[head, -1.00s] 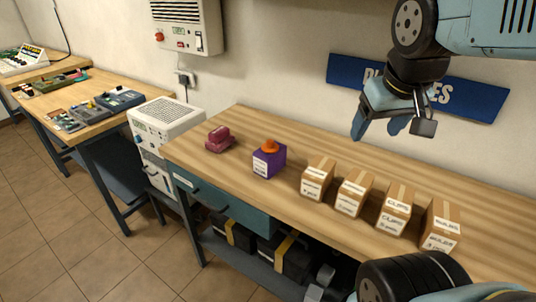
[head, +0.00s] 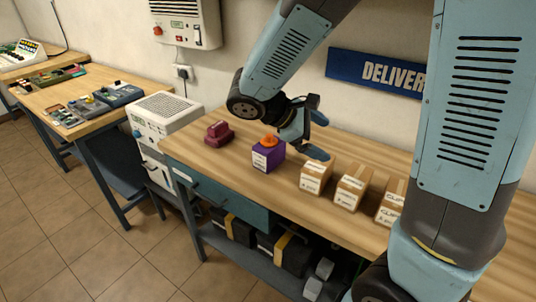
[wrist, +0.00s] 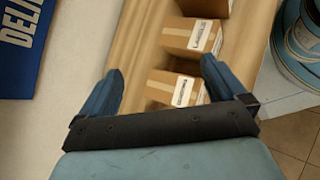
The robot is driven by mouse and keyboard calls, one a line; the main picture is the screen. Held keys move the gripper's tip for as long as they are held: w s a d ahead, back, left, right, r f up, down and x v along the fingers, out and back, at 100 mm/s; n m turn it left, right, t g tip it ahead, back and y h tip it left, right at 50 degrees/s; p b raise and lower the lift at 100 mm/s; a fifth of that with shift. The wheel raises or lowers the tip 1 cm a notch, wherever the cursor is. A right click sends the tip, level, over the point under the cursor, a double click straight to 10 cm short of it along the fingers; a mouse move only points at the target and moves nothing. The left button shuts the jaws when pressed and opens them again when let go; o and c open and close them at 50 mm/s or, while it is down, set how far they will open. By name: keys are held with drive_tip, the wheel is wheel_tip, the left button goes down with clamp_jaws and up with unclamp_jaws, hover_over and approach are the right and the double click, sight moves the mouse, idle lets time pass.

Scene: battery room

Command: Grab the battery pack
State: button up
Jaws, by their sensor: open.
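A purple block (head: 268,156) with an orange top (head: 270,141) and a white label stands upright on the wooden bench (head: 225,172). A maroon object (head: 218,133) sits to its left. Neither label reads clearly, so I cannot tell for sure which is the battery pack. My gripper (head: 303,145) is open and empty, above the bench just right of the purple block, with its fingers apart. In the wrist view my open fingers (wrist: 162,66) point toward cardboard boxes (wrist: 189,35); the purple and maroon things are not in that view.
Several small cardboard boxes (head: 316,178) stand in a row to the right of the purple block. A blue delivery sign (head: 375,72) is on the wall behind. A white cabinet (head: 165,112) stands at the bench's left end. The bench between maroon and purple things is clear.

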drive_tip(key=w+a+f+n+t+h, duration=0.35)
drive_tip(key=a+f+n+t, duration=0.3)
drive_tip(key=a, duration=0.35)
drive_tip(key=n+t+y, duration=0.2)
drive_tip(key=n+t, duration=0.4)
drive_tip(key=n, duration=0.1)
approach(259, 151)
drive_tip(key=shift+w+d+r+g, duration=0.25)
drive_tip(key=shift+w+d, duration=0.2)
drive_tip(key=shift+w, duration=0.05)
drive_tip(key=x, duration=0.8)
drive_tip(key=shift+w+d, duration=0.1)
drive_tip(key=shift+w, duration=0.05)
drive_tip(key=shift+f+x, duration=0.15)
drive_tip(key=shift+x, duration=1.2)
drive_tip(key=shift+f+x, duration=0.15)
drive_tip(key=shift+x, duration=1.15)
drive_tip(key=shift+c, duration=0.2)
drive_tip(key=c, duration=1.6)
